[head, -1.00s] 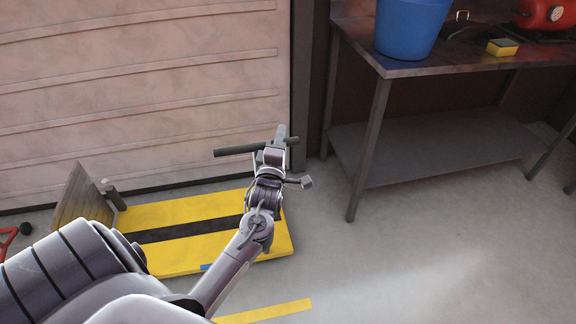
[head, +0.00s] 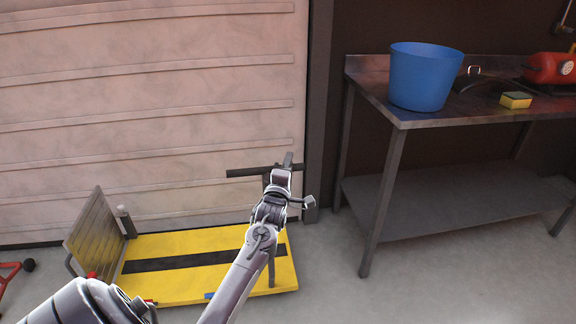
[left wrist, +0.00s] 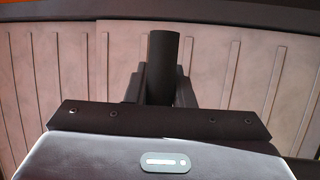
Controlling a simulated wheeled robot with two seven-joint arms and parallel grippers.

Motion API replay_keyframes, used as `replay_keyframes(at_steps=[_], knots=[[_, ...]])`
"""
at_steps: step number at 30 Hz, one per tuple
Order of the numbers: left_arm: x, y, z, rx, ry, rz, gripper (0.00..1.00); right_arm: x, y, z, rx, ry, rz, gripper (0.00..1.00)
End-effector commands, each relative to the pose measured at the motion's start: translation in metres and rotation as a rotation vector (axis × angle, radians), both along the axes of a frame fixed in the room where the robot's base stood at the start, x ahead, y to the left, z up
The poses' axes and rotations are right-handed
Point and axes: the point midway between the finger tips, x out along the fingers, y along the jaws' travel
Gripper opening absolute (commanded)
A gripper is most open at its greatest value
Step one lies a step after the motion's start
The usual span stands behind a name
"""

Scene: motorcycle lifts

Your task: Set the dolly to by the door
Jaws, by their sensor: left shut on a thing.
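What appears to be the dolly is a low yellow platform (head: 215,283) with a black stripe, on the floor close to the shutter door (head: 150,110). A dark crossbar handle (head: 243,173) on a thin post stands over its right end. My left gripper (head: 283,173) is shut on the handle; the wrist covers part of the post. My right gripper is not in view.
A grey slatted panel (head: 95,232) stands tilted at the platform's left end. A red object (head: 8,272) is at the far left. A metal bench (head: 388,200) with a blue bucket (head: 424,80) stands right. The floor before the bench is clear.

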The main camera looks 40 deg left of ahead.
Motion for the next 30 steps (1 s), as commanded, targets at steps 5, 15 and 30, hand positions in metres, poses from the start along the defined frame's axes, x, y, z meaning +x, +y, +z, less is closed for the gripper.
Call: replay_keyframes(at_steps=[5,15,30], knots=[[0.0,0.002,0.005,0.004,-0.006,0.004,0.43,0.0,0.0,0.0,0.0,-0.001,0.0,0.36],[-0.004,-0.001,0.002,0.002,-0.004,0.002,0.43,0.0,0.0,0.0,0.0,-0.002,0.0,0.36],[-0.065,-0.031,-0.01,0.002,-0.006,0.003,0.43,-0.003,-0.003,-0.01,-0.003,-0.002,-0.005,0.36]])
